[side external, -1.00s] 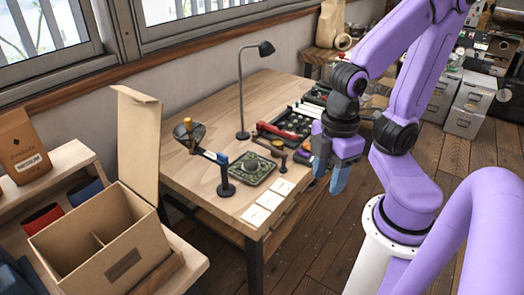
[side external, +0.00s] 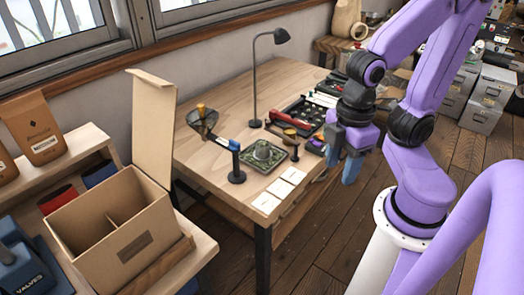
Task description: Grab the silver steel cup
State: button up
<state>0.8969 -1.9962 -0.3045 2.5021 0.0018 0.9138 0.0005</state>
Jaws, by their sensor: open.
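A small grey, metallic-looking round object (side external: 262,150) sits on a green patterned square mat (side external: 277,164) near the table's front. It may be the silver steel cup, but it is too small to be sure. My gripper (side external: 342,167) has blue fingers that point down. It is open, at the right of the table by its front edge, to the right of the mat and apart from it. I see nothing between the fingers.
The wooden table (side external: 205,157) holds a black lamp (side external: 254,85), a black stand with a blue-handled tool (side external: 236,165), white cards (side external: 280,188) and a tool tray (side external: 296,115). An open cardboard box (side external: 125,232) stands at left.

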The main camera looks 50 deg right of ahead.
jog(key=shift+o, duration=0.4)
jog(key=o, duration=0.6)
jog(key=shift+o, duration=0.2)
jog(key=shift+w, duration=0.1)
